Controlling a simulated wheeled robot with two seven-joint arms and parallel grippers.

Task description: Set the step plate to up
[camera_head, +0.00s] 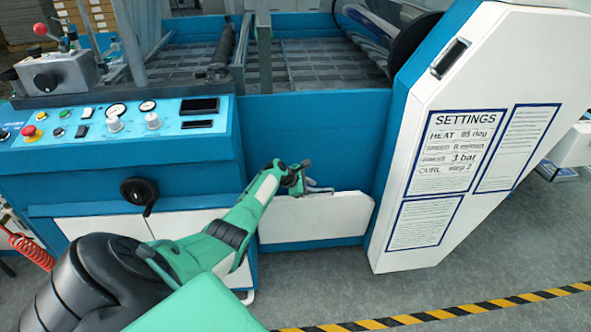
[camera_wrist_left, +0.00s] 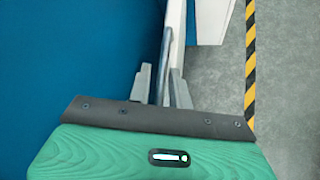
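The step plate appears to be the white panel (camera_head: 315,220) low on the front of the blue machine, between the control cabinet and the angled white cover. A thin grey bar, likely its handle, runs along its top edge. My left gripper (camera_head: 306,180) is at that top edge. In the left wrist view the gripper's fingers (camera_wrist_left: 161,85) stand on either side of the grey bar (camera_wrist_left: 164,58), with small gaps visible, so it looks open around it. The plate's white edge (camera_wrist_left: 177,30) is just beside the bar. My right gripper is not in view.
The control panel (camera_head: 120,118) with knobs, gauges and a red button is at the left, above a black handwheel (camera_head: 139,191). The settings sheet (camera_head: 457,152) on the white cover reads "CURL step 2". A striped floor line (camera_head: 440,314) crosses the clear floor in front.

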